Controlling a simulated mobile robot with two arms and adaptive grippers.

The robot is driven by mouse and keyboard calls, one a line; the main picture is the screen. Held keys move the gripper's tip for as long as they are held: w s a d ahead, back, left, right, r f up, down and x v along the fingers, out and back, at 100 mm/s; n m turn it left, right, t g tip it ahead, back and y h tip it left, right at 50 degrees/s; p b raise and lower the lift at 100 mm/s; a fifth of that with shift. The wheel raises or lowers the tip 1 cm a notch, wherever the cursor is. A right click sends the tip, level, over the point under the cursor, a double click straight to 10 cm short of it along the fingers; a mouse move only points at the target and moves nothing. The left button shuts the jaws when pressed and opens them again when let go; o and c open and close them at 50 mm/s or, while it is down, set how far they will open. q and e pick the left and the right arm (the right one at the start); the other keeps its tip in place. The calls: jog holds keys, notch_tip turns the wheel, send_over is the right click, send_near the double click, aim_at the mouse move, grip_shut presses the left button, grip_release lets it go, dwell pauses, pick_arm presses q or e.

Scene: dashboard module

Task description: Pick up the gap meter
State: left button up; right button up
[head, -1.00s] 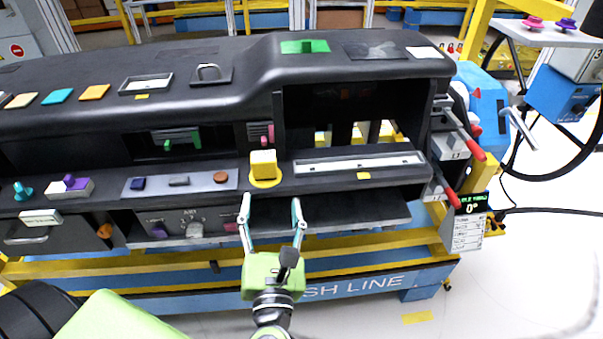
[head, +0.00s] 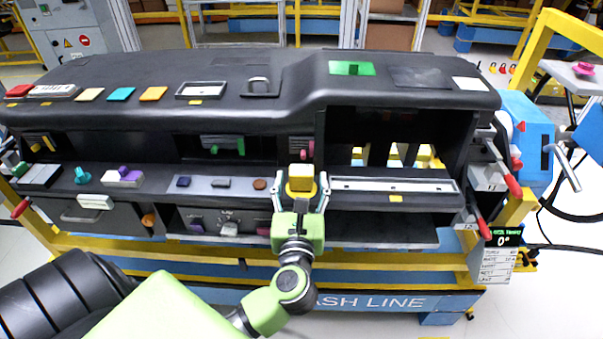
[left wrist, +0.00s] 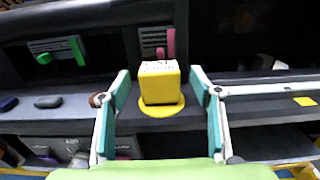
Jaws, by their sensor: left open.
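The gap meter appears to be the small yellow block (head: 301,178) on a round yellow base on the dashboard's front ledge. In the left wrist view, the yellow block (left wrist: 159,83) stands upright with dark marking on its pale top. My left gripper (head: 301,188) is open, its fingers on either side of the block. In the left wrist view, my left gripper (left wrist: 162,92) shows gaps between both fingers and the block, with nothing held. My right gripper is not in view.
A long silver strip (head: 395,186) lies on the ledge to the right. A plate with small buttons (head: 220,184) lies to the left. Vents with a green tab (head: 223,146) and a pink tab (head: 302,147) sit behind. Red-handled clamps (head: 508,178) stand at the right end.

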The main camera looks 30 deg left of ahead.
aim_at(301, 179)
pick_arm(q)
jog(key=x, duration=0.2)
jog(key=shift+w+a+r+p, duration=0.15)
jog(key=shift+w+a+p, duration=0.05)
jog(key=shift+w+p, duration=0.1)
jog(key=shift+w+a, duration=0.15)
jog(key=shift+w, duration=0.05)
jog(key=shift+c, duration=1.1)
jog(key=c, duration=1.1)
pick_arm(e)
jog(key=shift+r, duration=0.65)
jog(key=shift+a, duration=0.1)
